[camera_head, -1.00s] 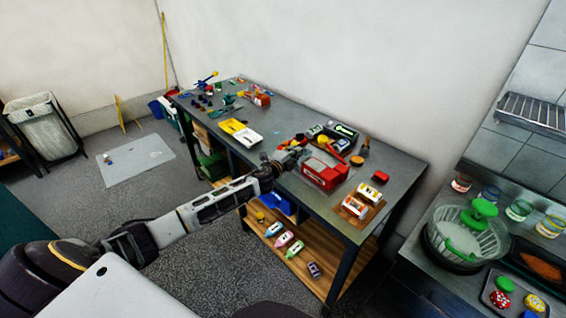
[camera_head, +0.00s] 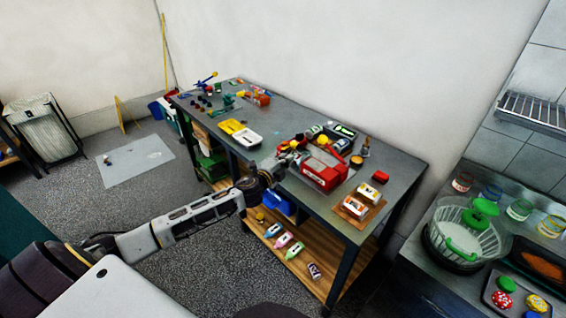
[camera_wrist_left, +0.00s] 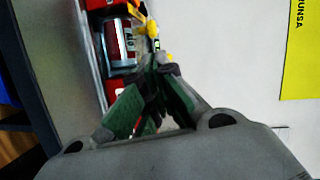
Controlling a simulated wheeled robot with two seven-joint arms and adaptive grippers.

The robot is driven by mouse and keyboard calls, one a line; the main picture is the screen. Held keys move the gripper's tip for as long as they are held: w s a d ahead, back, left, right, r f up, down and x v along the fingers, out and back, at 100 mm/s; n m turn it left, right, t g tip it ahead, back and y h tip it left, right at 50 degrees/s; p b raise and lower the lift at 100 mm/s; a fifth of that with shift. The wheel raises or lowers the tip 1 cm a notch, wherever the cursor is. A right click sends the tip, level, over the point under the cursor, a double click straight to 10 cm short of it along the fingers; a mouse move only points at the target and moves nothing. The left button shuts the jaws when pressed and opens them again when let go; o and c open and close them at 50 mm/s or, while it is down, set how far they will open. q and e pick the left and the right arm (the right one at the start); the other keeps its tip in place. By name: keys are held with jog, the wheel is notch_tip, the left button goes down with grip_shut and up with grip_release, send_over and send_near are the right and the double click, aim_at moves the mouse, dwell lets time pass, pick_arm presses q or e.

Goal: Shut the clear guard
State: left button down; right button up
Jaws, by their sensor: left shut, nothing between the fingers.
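The red machine (camera_head: 325,173) stands on the workbench, and in the left wrist view its red body (camera_wrist_left: 97,8) shows with a shiny metal cylinder (camera_wrist_left: 121,43) in it. I cannot make out the clear guard's outline or how far it is open. My left gripper (camera_head: 291,157) is over the bench just left of the red machine. In the left wrist view its green-padded fingers (camera_wrist_left: 157,68) meet at the tips and hold nothing; the machine lies beyond them, up and left. I cannot tell whether they touch it. My right gripper is not in view.
A wooden tray (camera_head: 344,212) with small bottles lies right of the machine. A yellow and white container (camera_head: 247,136) lies to the left. Small tools and an orange-lidded pot (camera_head: 357,160) crowd the space behind. A lower shelf (camera_head: 262,228) holds several bottles.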

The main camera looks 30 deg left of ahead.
pick_arm(q)
jog(key=shift+s+r, duration=0.1)
jog(key=shift+s, duration=0.7)
jog(key=shift+a, duration=0.1)
